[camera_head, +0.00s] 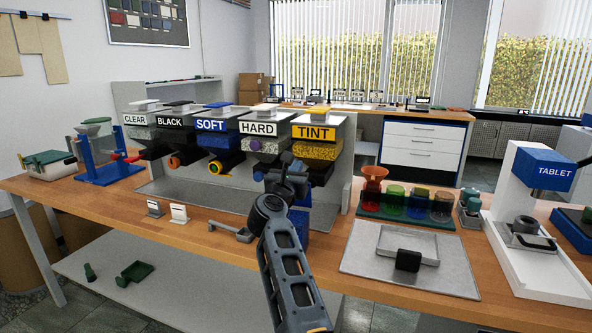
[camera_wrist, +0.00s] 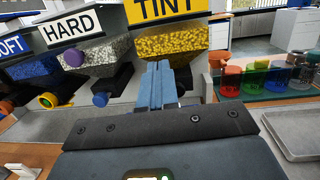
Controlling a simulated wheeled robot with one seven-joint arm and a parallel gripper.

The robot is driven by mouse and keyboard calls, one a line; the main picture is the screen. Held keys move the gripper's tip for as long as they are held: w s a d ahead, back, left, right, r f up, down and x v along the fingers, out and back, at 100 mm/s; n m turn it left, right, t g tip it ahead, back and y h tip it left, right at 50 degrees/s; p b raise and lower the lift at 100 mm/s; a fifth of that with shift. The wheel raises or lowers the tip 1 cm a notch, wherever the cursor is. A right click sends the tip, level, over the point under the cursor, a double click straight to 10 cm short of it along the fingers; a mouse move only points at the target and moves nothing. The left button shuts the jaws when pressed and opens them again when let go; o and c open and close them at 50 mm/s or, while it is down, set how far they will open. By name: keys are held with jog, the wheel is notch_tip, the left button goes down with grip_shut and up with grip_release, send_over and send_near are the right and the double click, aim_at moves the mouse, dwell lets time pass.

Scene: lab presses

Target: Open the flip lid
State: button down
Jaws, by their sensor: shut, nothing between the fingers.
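A row of labelled hoppers stands on the bench. The yellow TINT hopper (camera_head: 317,148) is at the right end, with the grey HARD hopper (camera_head: 258,143) to its left. Flat lid-like tops, such as the TINT top (camera_head: 320,116), cover the hoppers and look down. I cannot tell which lid is the flip lid. My gripper (camera_head: 287,163) is in front of the row, between HARD and TINT, below top height. In the wrist view its blue-grey fingers (camera_wrist: 158,80) are together and empty, in front of the yellow TINT body (camera_wrist: 178,43). They hide part of the hopper's lower end.
A rack of coloured jars (camera_head: 405,210) with an orange funnel (camera_head: 374,177) stands to the right. A grey mat (camera_head: 370,262) with a shallow tray (camera_head: 408,241) lies in front of it. The TABLET press (camera_head: 535,215) is at far right. Small white cards (camera_head: 179,213) stand at left front.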

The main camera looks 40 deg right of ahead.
dwell(0.8)
jog(key=s+a+f+n+t+h+b, duration=0.1)
jog(key=s+a+f+n, duration=0.35)
jog(key=a+n, duration=0.35)
jog(key=s+a+f+n+h+b, duration=0.1)
jog(key=s+a+f+n, duration=0.2)
jog(key=s+a+n, duration=0.5)
jog(key=w+d+r+n+p, duration=0.2)
jog(key=w+d+r, duration=0.1)
jog(key=w+d, duration=0.7)
jog(key=d, duration=0.3)
jog(key=shift+w+r, duration=0.4)
jog(key=shift+b+x, duration=0.95)
jog(key=shift+x, duration=2.15)
jog(key=shift+w+r, duration=0.1)
